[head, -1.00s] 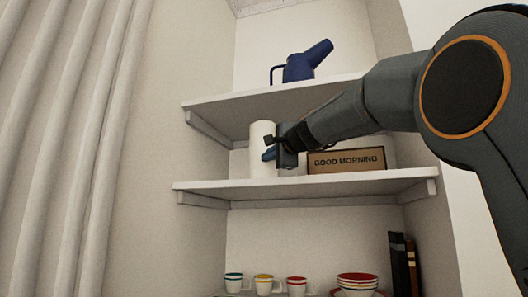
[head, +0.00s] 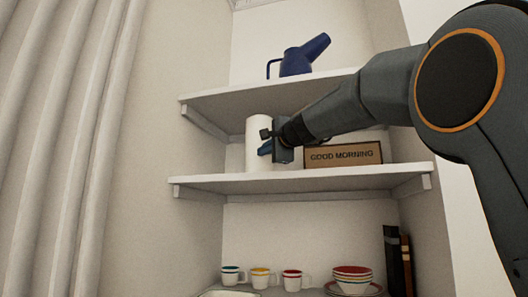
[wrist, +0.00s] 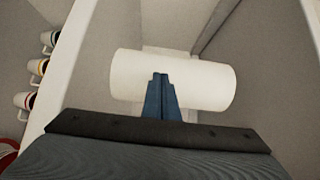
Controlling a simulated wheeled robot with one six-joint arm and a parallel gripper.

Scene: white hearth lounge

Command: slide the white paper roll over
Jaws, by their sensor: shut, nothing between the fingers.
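The white paper roll (head: 257,132) stands upright near the left end of the middle shelf (head: 320,182). My gripper (head: 266,149) is in front of the roll's right side in the head view and hides part of it. In the wrist view the roll (wrist: 205,82) lies across the picture because of the camera's angle. The shut blue fingertips (wrist: 160,80) overlap the roll's middle there, with nothing between them. I cannot tell whether they touch the roll.
A "GOOD MORNING" sign (head: 343,155) stands right of the roll. A blue watering can (head: 298,58) is on the upper shelf (head: 260,90). Cups (head: 261,278), stacked bowls (head: 352,278) and dark books (head: 393,262) are below. The shelf left of the roll is bare.

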